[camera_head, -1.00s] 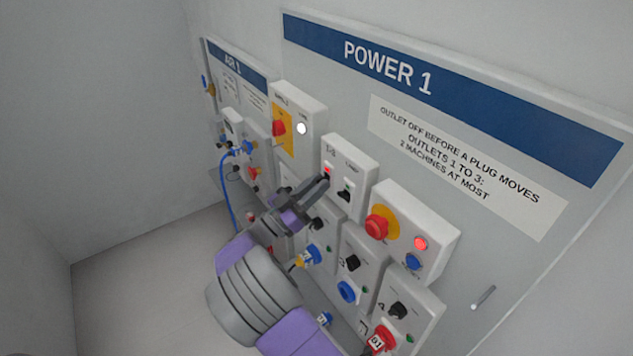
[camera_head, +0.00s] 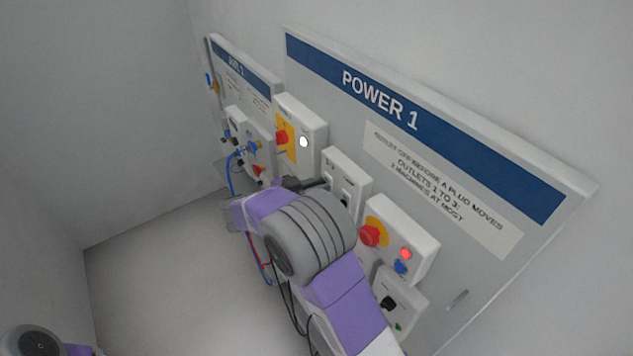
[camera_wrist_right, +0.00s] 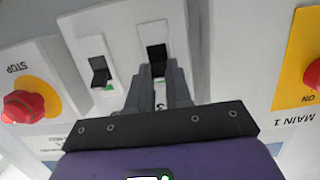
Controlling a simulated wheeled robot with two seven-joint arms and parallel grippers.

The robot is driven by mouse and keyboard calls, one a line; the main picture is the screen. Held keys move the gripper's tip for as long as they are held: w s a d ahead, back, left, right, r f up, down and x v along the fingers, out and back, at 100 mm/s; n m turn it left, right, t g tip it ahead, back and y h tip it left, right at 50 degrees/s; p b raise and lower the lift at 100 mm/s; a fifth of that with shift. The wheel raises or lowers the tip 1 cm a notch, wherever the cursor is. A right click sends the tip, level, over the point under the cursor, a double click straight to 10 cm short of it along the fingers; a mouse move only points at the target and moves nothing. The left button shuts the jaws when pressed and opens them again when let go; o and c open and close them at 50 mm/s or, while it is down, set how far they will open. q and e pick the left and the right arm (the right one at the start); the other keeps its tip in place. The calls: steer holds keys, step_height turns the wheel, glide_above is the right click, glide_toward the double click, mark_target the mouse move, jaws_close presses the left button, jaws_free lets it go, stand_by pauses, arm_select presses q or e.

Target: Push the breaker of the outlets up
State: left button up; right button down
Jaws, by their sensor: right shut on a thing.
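The breaker box is a white box on the POWER 1 panel (camera_head: 347,175) and it also shows, upside down, in the right wrist view (camera_wrist_right: 120,25). It carries two black levers. The outlets breaker (camera_wrist_right: 157,55) sits between the fingertips of my right gripper (camera_wrist_right: 158,78), which is shut on its lever. In the head view my right gripper (camera_head: 318,184) reaches the box's left side, and my wrist hides the outlets breaker's lever. My left gripper is out of view.
A main switch box with a red knob (camera_head: 282,138) is beside the breaker box. A red stop button (camera_head: 374,233) is on the other side, also visible in the wrist view (camera_wrist_right: 24,106). My right arm covers most outlets below. Cables hang beneath it.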

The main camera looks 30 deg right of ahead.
stand_by(0.4)
steer(key=c, duration=1)
jaws_free()
steer(key=shift+c, duration=0.2)
steer(key=v, duration=0.7)
steer(key=shift+a+r+b, duration=0.15)
steer(key=shift+a+b, duration=0.1)
steer(key=shift+b, duration=0.15)
